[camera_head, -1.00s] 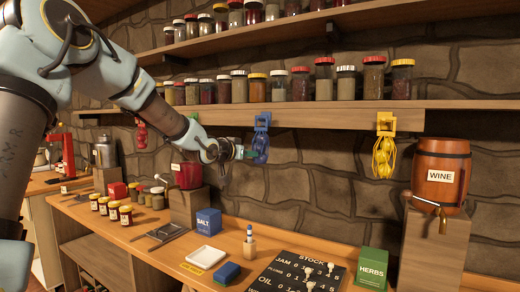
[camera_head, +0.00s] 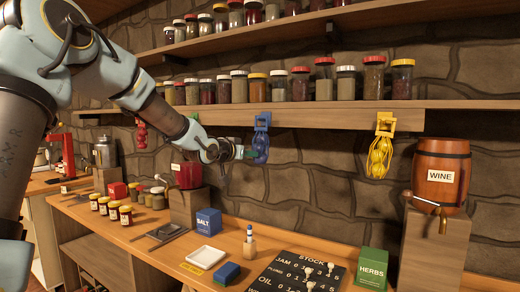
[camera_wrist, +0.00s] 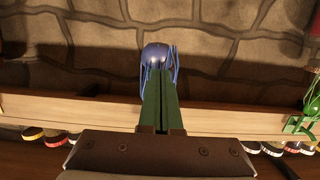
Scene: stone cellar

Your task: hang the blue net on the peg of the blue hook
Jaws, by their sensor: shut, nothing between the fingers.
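The blue net (camera_head: 261,148) hangs directly below the blue hook (camera_head: 263,120) on the front edge of the lower shelf. The net looks hung on the hook, but the peg and the loop are too small to make out. My gripper (camera_head: 252,153) is just left of the net in the head view, with its green fingers pointing at it. In the wrist view the shut fingers (camera_wrist: 160,84) overlap the near side of the blue net (camera_wrist: 156,54). Nothing shows between them. Whether the tips touch the net, I cannot tell. The blue hook is hidden there.
A yellow net (camera_head: 381,157) hangs from a yellow hook to the right, and a red net (camera_head: 141,133) hangs far left. A green net (camera_wrist: 312,104) shows in the wrist view. Jars line the shelf (camera_head: 330,117) above. A wine barrel (camera_head: 441,170) stands right; the counter below holds boxes.

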